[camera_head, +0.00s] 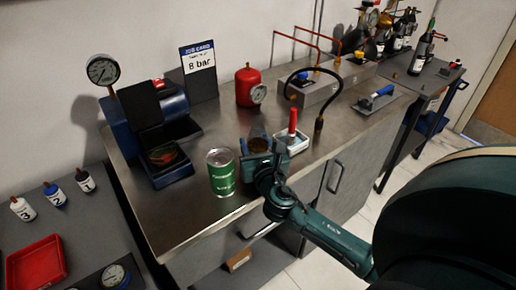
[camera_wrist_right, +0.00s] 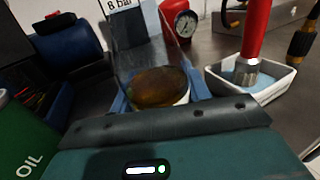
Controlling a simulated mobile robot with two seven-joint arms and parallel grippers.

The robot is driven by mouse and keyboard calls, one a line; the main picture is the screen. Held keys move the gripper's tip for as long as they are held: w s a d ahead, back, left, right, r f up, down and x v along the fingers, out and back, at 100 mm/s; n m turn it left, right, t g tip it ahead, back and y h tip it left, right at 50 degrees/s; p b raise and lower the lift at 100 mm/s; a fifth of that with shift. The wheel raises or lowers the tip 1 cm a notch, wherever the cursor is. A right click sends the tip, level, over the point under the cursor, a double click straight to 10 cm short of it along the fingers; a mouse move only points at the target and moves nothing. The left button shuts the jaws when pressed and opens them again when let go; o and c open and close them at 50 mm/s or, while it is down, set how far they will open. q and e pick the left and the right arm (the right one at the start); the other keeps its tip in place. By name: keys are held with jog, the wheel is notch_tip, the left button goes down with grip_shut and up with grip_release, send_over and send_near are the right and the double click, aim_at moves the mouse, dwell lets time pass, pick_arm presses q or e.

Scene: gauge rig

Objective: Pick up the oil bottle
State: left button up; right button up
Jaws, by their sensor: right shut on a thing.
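My right gripper (camera_head: 258,151) is over the front part of the steel bench, and its arm comes in from the lower right. It is shut on a clear bottle with brown oil (camera_wrist_right: 160,88), which sits between its blue fingers in the right wrist view. In the head view the bottle (camera_head: 257,132) is small and partly hidden by the gripper. I cannot tell whether its base touches the bench. A green can marked OIL (camera_head: 221,176) stands just left of the gripper; it also shows at the left edge of the wrist view (camera_wrist_right: 22,140). My left gripper is not in view.
A white tray (camera_head: 291,145) with a red-handled tool (camera_head: 292,121) is close on the right. A blue gauge rig (camera_head: 165,162) stands left, a red gauge tank (camera_head: 247,86) behind. A black hose (camera_head: 318,72) arches nearby. The front bench edge is close.

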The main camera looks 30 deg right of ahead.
jog(key=c, duration=0.4)
jog(key=shift+r, duration=0.15)
